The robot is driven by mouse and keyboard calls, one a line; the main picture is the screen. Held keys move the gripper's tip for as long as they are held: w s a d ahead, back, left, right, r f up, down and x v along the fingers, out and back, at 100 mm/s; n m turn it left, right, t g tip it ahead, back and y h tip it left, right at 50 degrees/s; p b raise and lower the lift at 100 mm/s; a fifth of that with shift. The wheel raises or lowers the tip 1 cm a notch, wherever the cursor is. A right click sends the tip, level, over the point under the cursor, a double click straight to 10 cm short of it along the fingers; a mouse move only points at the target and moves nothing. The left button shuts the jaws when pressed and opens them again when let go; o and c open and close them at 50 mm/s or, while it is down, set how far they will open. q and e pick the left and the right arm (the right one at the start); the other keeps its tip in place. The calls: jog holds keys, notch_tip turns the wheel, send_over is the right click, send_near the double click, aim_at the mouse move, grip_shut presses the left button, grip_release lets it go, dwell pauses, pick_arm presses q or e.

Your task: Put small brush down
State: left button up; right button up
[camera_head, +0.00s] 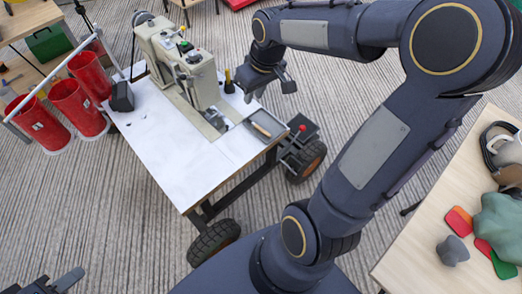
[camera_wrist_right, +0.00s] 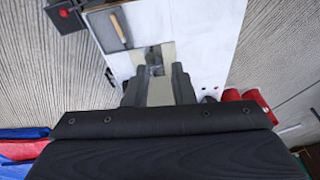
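A small brush with a wooden handle (camera_head: 262,129) lies in a shallow grey tray (camera_head: 277,133) at the right edge of the white table. The brush also shows in the right wrist view (camera_wrist_right: 119,27), in the tray and apart from my gripper. My right gripper (camera_head: 266,92) is above the table, beside the sewing machine and behind the tray. In the right wrist view its two fingers (camera_wrist_right: 157,90) are apart with nothing held between them. My left gripper (camera_head: 48,284) shows only partly at the bottom left corner; its opening is unclear.
The white table (camera_head: 165,150) carries a beige sewing machine (camera_head: 185,65), close to my right gripper, and a dark block (camera_head: 122,97). Red buckets (camera_head: 75,105) stand at left. A wooden table (camera_head: 430,225) with several objects is at right. The table's front part is clear.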

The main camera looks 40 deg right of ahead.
jog(key=s+a+r+m+t+y, duration=0.1)
jog(key=s+a, duration=0.4)
jog(key=s, duration=0.3)
jog(key=s+a+r+m+t+y, duration=0.1)
jog(key=s+a, duration=0.5)
jog(key=s, duration=0.2)
jog(key=shift+s+t+y, duration=0.35)
jog(key=shift+t+y, duration=0.05)
notch_tip(320, 180, up, 16)
jog(key=p, duration=1.6)
jog(key=shift+r, duration=0.2)
